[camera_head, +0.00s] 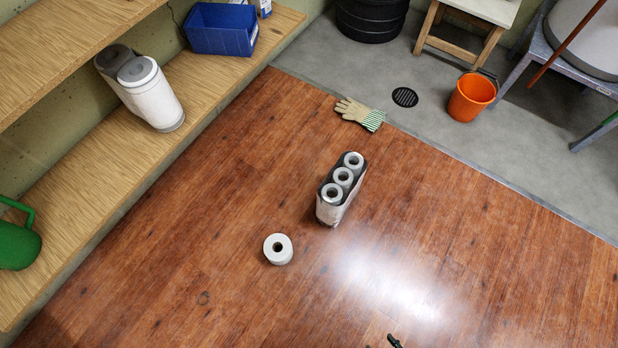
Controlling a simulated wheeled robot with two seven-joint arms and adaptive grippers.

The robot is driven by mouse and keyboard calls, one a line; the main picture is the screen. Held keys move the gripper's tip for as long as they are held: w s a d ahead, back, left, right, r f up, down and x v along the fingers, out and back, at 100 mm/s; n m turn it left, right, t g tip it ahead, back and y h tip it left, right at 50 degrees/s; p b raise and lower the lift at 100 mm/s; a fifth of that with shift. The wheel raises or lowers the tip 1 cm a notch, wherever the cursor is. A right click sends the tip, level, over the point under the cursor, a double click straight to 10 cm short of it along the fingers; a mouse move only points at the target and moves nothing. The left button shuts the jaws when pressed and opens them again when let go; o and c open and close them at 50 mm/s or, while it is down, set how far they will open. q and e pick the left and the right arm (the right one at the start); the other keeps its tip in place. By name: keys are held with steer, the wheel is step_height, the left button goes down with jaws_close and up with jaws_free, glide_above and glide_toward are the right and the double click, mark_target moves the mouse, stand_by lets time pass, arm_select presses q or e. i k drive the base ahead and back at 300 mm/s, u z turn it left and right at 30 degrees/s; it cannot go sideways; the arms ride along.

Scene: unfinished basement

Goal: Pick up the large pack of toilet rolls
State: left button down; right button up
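A pack of toilet rolls (330,213) stands upright on the wooden floor near the middle of the view. Its wrap is dark at the top and pale on the side, and three roll ends show in a row on top. A single white toilet roll (278,249) sits on the floor to its lower left, apart from it. Another pack of large white rolls (156,104) stands on the lower wooden shelf at the upper left; its rear part looks grey in shadow.
The wooden shelf (95,185) runs along the left, with a blue bin (220,30) and a green can (18,247). A glove (360,113), drain (405,97) and orange bucket (470,97) lie beyond. A small dark object (394,341) at the bottom edge is unclear. Floor around the pack is clear.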

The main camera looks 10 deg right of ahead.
mark_target(341, 187)
steer(key=u, duration=0.3)
steer(key=i, duration=1)
steer(key=z, duration=0.1)
